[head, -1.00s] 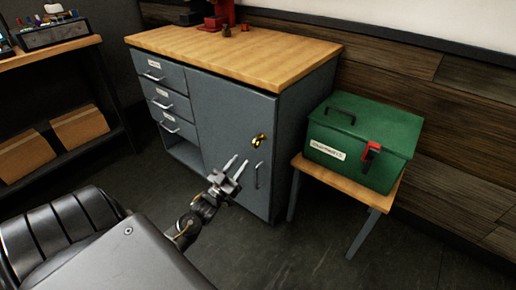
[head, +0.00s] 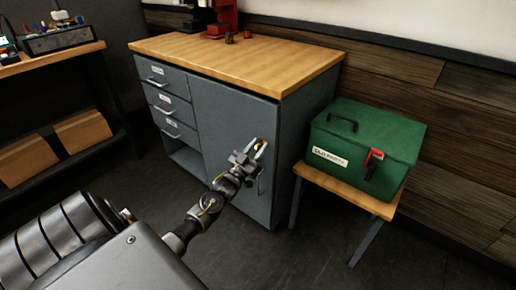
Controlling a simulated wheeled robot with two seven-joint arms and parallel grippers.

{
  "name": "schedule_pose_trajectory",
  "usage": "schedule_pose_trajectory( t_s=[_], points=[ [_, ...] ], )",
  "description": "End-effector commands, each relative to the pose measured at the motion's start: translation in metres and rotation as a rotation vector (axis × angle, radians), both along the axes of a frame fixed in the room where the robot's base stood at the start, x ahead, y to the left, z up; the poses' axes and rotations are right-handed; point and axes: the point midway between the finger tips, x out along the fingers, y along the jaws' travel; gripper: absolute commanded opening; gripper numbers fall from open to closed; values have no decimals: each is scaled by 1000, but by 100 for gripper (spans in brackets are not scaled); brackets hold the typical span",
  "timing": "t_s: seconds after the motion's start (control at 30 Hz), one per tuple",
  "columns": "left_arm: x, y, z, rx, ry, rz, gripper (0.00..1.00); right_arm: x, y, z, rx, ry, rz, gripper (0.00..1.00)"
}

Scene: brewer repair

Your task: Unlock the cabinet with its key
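The grey cabinet (head: 228,130) has a wooden top, drawers on the left and a door on the right. The small yellow key (head: 261,148) is at the lock on the upper right of the door, partly hidden by my gripper. My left gripper (head: 257,147) is right at the key, its fingers pointing at the door. I cannot tell whether the fingers are closed on the key. The lock face is hidden. The door looks shut. My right gripper is not in view.
The door's handle (head: 261,180) is just below the gripper, partly covered. A green toolbox (head: 365,145) with a red latch stands on a small wooden stool (head: 345,185) to the right. A shelf with cardboard boxes (head: 82,130) is at the left. The floor in front is clear.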

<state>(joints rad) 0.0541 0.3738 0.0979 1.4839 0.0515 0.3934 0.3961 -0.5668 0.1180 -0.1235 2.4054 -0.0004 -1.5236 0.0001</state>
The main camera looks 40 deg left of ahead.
Motion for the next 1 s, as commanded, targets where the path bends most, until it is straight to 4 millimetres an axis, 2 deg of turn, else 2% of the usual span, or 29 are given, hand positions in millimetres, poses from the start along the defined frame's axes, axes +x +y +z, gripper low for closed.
schedule_pose_trajectory(
  t_s=[0.23, 0.5, 0.77, 1.0],
  points=[
    [1, 0, 0, 0, 0, -1, 33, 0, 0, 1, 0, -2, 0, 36],
    [1, 0, 0, 0, 0, -1, 0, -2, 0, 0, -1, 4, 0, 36],
    [1, 0, 0, 11, 0, -1, 0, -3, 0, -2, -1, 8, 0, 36],
    [1, -1, 0, 101, 3, -1, 0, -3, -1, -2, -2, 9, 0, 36]
  ],
)
